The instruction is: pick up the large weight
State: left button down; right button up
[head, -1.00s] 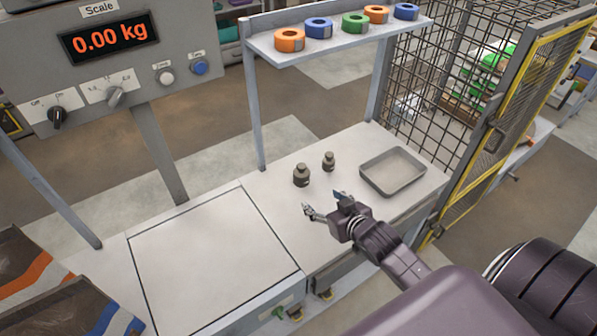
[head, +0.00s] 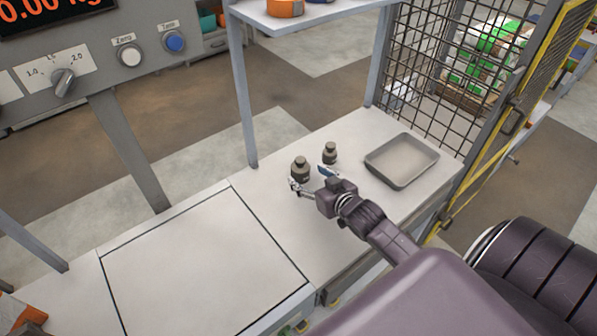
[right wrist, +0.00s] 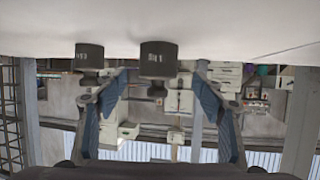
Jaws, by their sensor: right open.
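The large weight (head: 300,170), a dark grey knobbed cylinder, stands upright on the white bench; a smaller weight (head: 330,153) of the same shape stands behind it to the right. My right gripper (head: 308,180) is open and empty, just in front of the large weight. In the right wrist view, which is upside down, the large weight (right wrist: 158,58) lies between the lines of the two spread blue-padded fingers (right wrist: 162,85). The small weight (right wrist: 89,57) shows to its left, by the left finger. Whether a finger touches a weight, I cannot tell. My left gripper is not in view.
A shallow grey tray (head: 402,183) lies right of the weights. A shelf (head: 330,12) on posts rises behind, one post (head: 243,100) left of the weights. A mesh fence (head: 455,65) stands at the right. The flat scale plate (head: 200,265) at the left is clear.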

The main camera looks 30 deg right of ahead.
aim_at(300, 169)
jog(key=shift+f+x, duration=0.15)
jog(key=shift+x, duration=1.4)
jog(key=shift+f+x, duration=0.15)
jog(key=shift+x, duration=1.45)
jog(key=shift+s+d, duration=0.1)
jog(key=shift+s, duration=0.05)
jog(key=shift+c, duration=0.6)
grip_shut()
jog(key=shift+r, duration=0.25)
